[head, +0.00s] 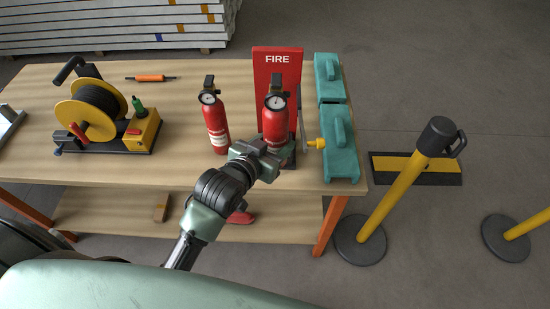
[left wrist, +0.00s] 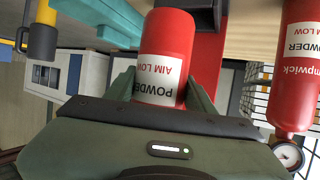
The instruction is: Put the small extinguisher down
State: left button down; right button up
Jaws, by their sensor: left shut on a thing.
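The small extinguisher (head: 275,112), red with a black top and a pale round gauge, is upright in front of the red FIRE stand (head: 278,62). My left gripper (head: 262,150) is shut around its lower body. In the left wrist view its red body and white label (left wrist: 163,60) show between the two fingers (left wrist: 163,95). The gripper hides its bottom in the head view, so I cannot tell whether it touches the stand's base. A second red extinguisher (head: 215,122) stands on the table to the left, and in the left wrist view (left wrist: 300,75) at the right edge. My right gripper is not in view.
Teal cases (head: 340,150) stand right of the stand, with a yellow knob beside them. A yellow cable reel (head: 95,115) and an orange-handled tool (head: 152,78) are on the left of the wooden table (head: 185,85). A yellow post (head: 395,185) stands beyond the table's right edge.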

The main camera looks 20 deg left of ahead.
pick_arm(q)
jog(key=w+a+p, duration=0.1)
jog(key=w+a, duration=0.1)
jog(key=w, duration=0.6)
jog(key=shift+s+f+p, duration=0.15)
jog(key=shift+f+p, duration=0.1)
jog(key=shift+f, duration=1.2)
jog(key=shift+s+f+p, duration=0.1)
jog(key=shift+f+p, duration=0.1)
jog(key=shift+f, duration=1.25)
jog(key=shift+w+f, duration=0.15)
jog(key=shift+f, duration=0.2)
jog(key=shift+f, duration=0.1)
jog(key=c, duration=0.7)
grip_release()
jog(key=shift+a+f, duration=0.1)
jog(key=shift+f, duration=0.15)
jog(key=shift+o, duration=0.9)
jog(key=shift+s+r, duration=0.15)
jog(key=shift+s, duration=0.05)
